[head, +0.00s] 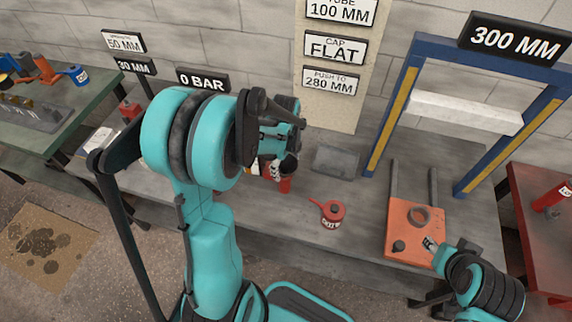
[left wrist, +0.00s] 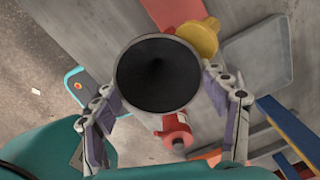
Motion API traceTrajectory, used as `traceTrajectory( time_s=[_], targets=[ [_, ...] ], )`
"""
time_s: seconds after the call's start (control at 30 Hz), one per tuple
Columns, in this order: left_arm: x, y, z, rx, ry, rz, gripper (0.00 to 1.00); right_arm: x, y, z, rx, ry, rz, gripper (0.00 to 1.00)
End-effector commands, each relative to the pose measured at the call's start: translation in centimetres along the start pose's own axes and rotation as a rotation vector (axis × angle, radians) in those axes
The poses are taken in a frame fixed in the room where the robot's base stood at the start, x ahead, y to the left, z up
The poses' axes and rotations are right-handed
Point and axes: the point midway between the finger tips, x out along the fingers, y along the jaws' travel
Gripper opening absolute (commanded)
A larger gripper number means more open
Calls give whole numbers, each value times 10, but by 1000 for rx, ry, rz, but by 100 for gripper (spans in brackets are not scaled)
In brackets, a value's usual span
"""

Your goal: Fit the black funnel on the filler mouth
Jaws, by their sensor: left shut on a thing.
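The black funnel (left wrist: 157,75) fills the middle of the left wrist view, its wide grey-rimmed opening facing the camera. My left gripper (left wrist: 165,95) is shut on it, one finger on each side of the rim. In the head view my left gripper (head: 284,148) is over the bench, with the dark funnel (head: 289,165) at its tips. A red body (left wrist: 172,10) with a yellow part (left wrist: 203,38) lies beyond the funnel; I cannot tell whether the yellow part is the filler mouth. The funnel's spout is hidden. My right gripper (head: 433,244) is by the orange plate; its jaws are unclear.
The orange plate (head: 408,258) carries a ring (head: 420,216) and a dark knob (head: 398,246). A blue frame (head: 395,105) stands at the right.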

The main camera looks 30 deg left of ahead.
Motion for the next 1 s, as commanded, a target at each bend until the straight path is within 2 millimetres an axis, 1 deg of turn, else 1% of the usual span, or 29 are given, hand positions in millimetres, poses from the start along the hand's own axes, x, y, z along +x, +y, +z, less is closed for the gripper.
traceTrajectory(
  time_s=[0.3, 0.57, 1.0],
  targets=[
    [9, 0, 0, 0, 0, 0, 44, 6, 0, 5, 0, 0, 0, 40],
    [3, 0, 0, 0, 0, 0, 44, 2, 0, 1, 0, 0, 0, 40],
    [-16, 0, 0, 0, 0, 0, 44, -10, 0, -7, 0, 0, 0, 40]
  ],
)
